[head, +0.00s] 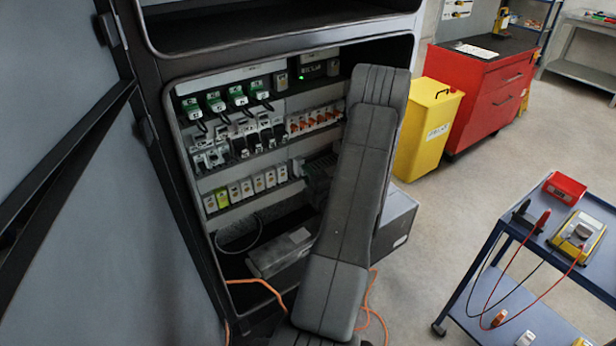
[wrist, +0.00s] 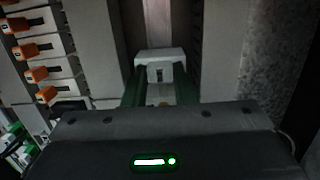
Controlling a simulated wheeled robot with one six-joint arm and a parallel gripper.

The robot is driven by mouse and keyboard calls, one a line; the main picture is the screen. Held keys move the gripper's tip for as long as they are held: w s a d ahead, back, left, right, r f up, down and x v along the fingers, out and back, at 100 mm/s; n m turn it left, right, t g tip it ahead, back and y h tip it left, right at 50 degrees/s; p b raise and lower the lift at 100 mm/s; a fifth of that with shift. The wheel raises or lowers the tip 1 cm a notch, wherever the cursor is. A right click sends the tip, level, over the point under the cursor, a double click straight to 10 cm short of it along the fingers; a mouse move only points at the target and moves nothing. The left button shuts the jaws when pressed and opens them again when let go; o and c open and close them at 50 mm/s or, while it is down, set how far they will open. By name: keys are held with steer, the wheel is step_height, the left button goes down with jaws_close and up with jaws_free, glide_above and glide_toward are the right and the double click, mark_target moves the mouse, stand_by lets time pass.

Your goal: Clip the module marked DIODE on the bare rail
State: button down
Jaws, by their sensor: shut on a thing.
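In the wrist view, a pale grey module (wrist: 160,66) sits between the fingers of my gripper (wrist: 160,92). The gripper is shut on it. No marking on the module can be read, so I cannot tell whether it says DIODE. Beyond the module runs a plain pale strip (wrist: 158,24) that could be the bare rail. The module lines up with this strip in the picture, but I cannot tell whether they touch. In the head view my arm hides the gripper, the module and the right part of the open cabinet (head: 180,140).
Modules with orange levers (wrist: 40,50) line the left of the wrist view; they also fill a rail in the head view (head: 314,120). Green-topped modules (head: 215,101) and pale modules (head: 247,188) occupy other rows.

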steer(key=shift+w, duration=0.1)
stand_by(0.6)
steer(key=c, duration=1.1)
jaws_free()
steer(key=b+v, duration=0.2)
steer(key=v, duration=1.1)
steer(key=shift+s, duration=0.3)
steer(key=shift+w+d, duration=0.1)
steer(key=p+x, duration=0.2)
steer(key=x, duration=1.1)
steer(key=shift+w, duration=0.15)
